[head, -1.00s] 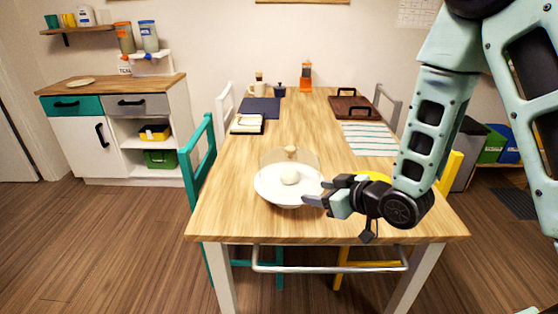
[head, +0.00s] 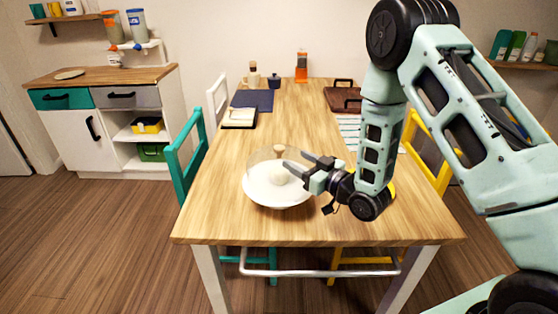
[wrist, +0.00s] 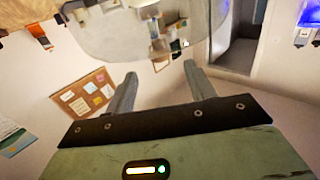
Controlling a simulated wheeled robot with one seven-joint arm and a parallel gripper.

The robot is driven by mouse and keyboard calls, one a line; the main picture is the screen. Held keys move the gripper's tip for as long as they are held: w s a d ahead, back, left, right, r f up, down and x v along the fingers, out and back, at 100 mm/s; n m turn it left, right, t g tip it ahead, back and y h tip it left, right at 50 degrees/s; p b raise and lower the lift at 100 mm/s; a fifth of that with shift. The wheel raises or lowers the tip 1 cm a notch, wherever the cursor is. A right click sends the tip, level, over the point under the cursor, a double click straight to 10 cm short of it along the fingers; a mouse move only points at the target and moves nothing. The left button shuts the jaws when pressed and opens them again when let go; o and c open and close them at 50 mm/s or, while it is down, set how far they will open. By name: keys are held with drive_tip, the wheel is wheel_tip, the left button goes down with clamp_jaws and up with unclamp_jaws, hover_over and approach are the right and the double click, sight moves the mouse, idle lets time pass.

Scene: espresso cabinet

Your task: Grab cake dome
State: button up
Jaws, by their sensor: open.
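The cake dome (head: 258,158) is clear with a wooden knob on top. It sits over a white cake stand (head: 262,196) near the front of the wooden table. A pale round item (head: 278,174) is under it. My gripper (head: 296,160) is open at the right of the dome, its fingers pointing left near the dome's upper side and knob. I cannot tell whether they touch it. In the wrist view the open, empty fingers (wrist: 160,72) point toward a large see-through curved shape, which looks like the dome (wrist: 100,35). The knob is not clear there.
The wooden table (head: 225,215) is bare around the stand's front and left. A yellow chair (head: 432,150) stands at the right, close to my arm, and a teal chair (head: 185,155) at the left. Farther back are a notebook (head: 240,118), a striped cloth (head: 349,127) and a brown tray (head: 343,98).

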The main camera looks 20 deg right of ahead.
sight(283, 150)
drive_tip(key=x, duration=0.4)
drive_tip(key=p+x, duration=0.1)
drive_tip(key=x, duration=0.1)
drive_tip(key=p+x, duration=0.1)
drive_tip(key=x, duration=0.1)
drive_tip(key=shift+r, duration=0.35)
drive_tip(key=shift+w+a, duration=0.1)
drive_tip(key=shift+w, duration=0.1)
clamp_jaws()
